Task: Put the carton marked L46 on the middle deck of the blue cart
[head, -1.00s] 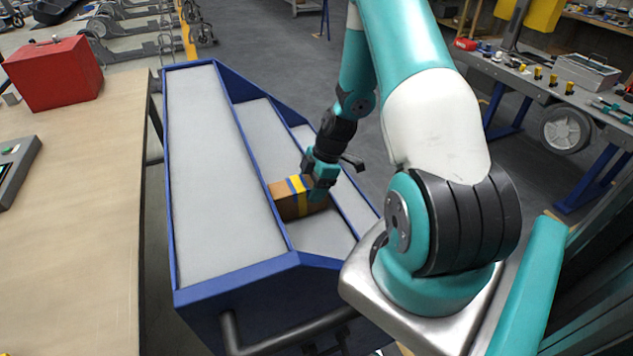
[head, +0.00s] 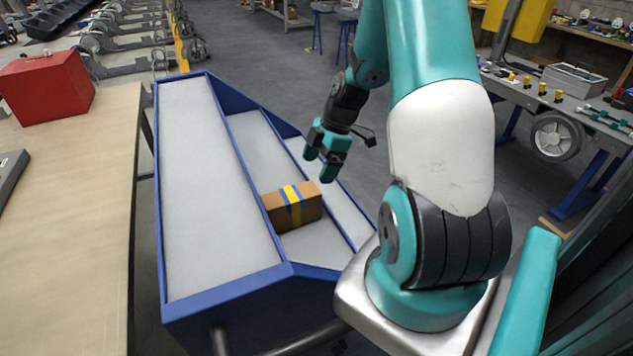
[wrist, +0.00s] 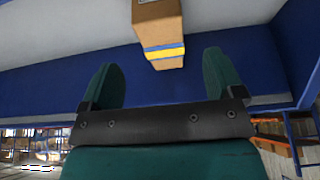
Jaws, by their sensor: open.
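A brown carton (head: 292,207) with a yellow and blue band rests on the middle deck (head: 262,150) of the blue cart (head: 226,290). I cannot read an L46 mark on it. My gripper (head: 318,168) is open and empty, above and slightly beyond the carton, apart from it. In the wrist view the carton (wrist: 158,30) shows past the two spread fingers (wrist: 163,85), with clear space between.
The cart's top deck (head: 205,180) is bare, and the lower deck (head: 335,205) shows at the right. A wooden table (head: 75,210) with a red box (head: 45,85) stands at the left. A workbench (head: 570,105) stands at the right.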

